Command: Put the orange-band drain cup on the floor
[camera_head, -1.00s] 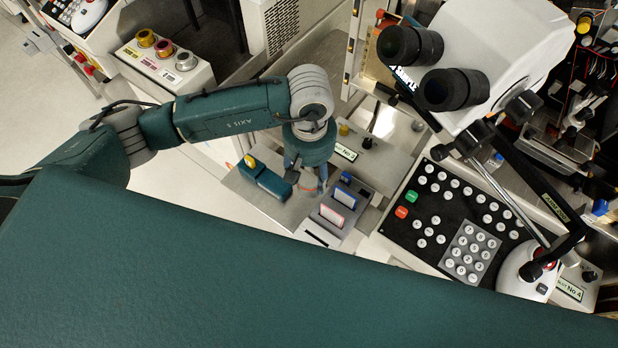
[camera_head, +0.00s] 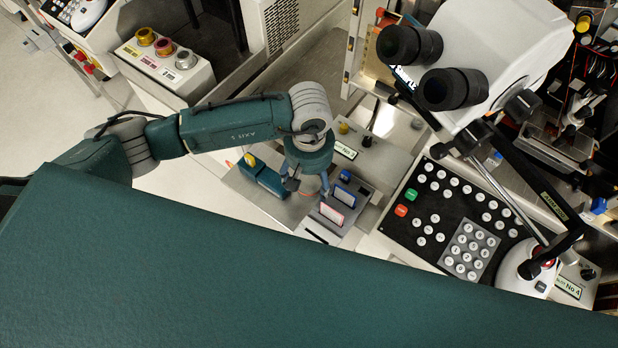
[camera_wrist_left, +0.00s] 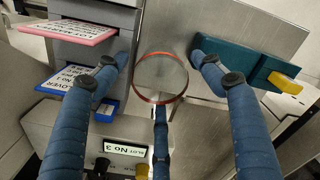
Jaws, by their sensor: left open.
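The orange-band drain cup (camera_wrist_left: 161,77) is a clear round cup with an orange-red rim, seen from above in the left wrist view. It stands on a grey metal surface. My left gripper (camera_wrist_left: 154,72) is open, with its blue fingers spread around the cup and apart from it as far as I can see. In the head view my left gripper (camera_head: 307,185) hangs over the small grey station, and its fingers hide much of the cup. Pale floor (camera_head: 30,115) shows at the left. My right gripper is not in view.
A teal block with a yellow knob (camera_wrist_left: 245,70) lies beside the cup. A grey rack (camera_wrist_left: 90,50) with labelled cards stands on the other side, and a "No 3" box (camera_wrist_left: 120,135) is close by. A keypad console (camera_head: 465,215) and a microscope (camera_head: 480,60) stand to the right.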

